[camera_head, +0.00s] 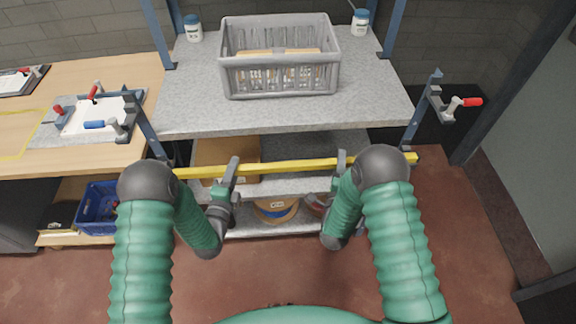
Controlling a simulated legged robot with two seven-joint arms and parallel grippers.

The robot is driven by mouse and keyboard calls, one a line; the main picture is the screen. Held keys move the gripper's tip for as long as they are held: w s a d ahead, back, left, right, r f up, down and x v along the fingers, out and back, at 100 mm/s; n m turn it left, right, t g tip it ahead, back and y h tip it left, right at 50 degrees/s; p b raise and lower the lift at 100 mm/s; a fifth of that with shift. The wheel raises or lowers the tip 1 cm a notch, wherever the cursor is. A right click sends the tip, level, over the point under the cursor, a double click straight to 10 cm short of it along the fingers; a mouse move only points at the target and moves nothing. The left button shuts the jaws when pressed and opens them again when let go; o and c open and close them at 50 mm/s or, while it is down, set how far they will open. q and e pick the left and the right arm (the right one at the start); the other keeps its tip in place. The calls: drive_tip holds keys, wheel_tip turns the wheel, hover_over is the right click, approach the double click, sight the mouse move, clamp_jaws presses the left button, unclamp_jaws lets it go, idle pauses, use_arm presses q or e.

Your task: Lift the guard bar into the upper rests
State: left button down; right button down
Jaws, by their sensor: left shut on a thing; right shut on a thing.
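A yellow guard bar (290,167) runs nearly level across the front of a blue-posted shelf rack, below its grey top shelf. My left gripper (231,177) is shut on the bar left of its middle. My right gripper (342,163) is shut on the bar right of its middle. The bar's right end reaches the right front post, and its left end lies near the left front post, partly behind my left arm. An upper rest (436,76) shows at the top of the right post. Whether the bar touches any rest cannot be told.
A grey crate (280,80) and two white jars (193,28) stand on the top shelf (190,105). A red-handled clamp (460,104) sticks out right of the right post. A wooden bench (60,150) with clamps stands left. Boxes and a spool (277,209) sit on lower shelves.

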use_arm(q)
drive_tip(key=shift+s+f, duration=0.1)
use_arm(e)
drive_tip(key=shift+f, duration=0.1)
